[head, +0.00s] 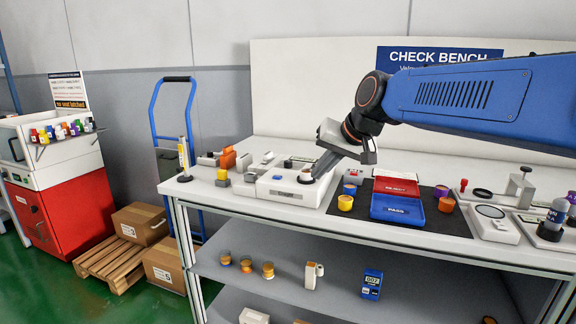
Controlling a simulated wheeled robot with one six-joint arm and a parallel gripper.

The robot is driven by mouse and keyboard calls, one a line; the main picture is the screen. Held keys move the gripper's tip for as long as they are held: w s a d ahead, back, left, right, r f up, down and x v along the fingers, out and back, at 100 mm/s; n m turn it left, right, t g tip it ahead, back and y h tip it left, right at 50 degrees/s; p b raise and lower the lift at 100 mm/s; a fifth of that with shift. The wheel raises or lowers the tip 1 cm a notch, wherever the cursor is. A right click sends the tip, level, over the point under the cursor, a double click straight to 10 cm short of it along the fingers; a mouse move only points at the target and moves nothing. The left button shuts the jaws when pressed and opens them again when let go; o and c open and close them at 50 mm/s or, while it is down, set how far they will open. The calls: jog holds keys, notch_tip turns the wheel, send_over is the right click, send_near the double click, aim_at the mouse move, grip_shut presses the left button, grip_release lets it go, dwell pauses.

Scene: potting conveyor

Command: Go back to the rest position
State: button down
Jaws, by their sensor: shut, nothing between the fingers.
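My gripper (318,172) is at the end of my blue arm, which reaches in from the right over the check bench (240,206). The gripper points down and left, its shut fingers at the right end of a white device (284,190) on the bench. I cannot tell whether the fingertips touch the device. No held object shows at the fingers.
Right of the gripper, a red reject tray (397,186) and a blue pass tray (397,208) sit on a dark mat with several small jars. A yellow-and-white post (183,158) stands at the bench's left end. Boxes, a pallet and a red cabinet (62,205) are left.

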jog(key=s+d+f+h, duration=0.1)
jog(key=s+d+f, duration=0.6)
jog(key=s, duration=0.3)
jog(key=s+d+f+g+h, duration=0.1)
jog(key=s+d+f+h, duration=0.1)
jog(key=s+d+f, duration=0.5)
jog(key=s+d+f+h, duration=0.2)
jog(key=s+d+f, duration=0.5)
jog(key=s, duration=0.6)
jog(key=shift+s+g, duration=0.15)
jog(key=shift+g, duration=0.15)
jog(key=c, duration=2.4)
grip_release()
jog(key=shift+c, duration=0.2)
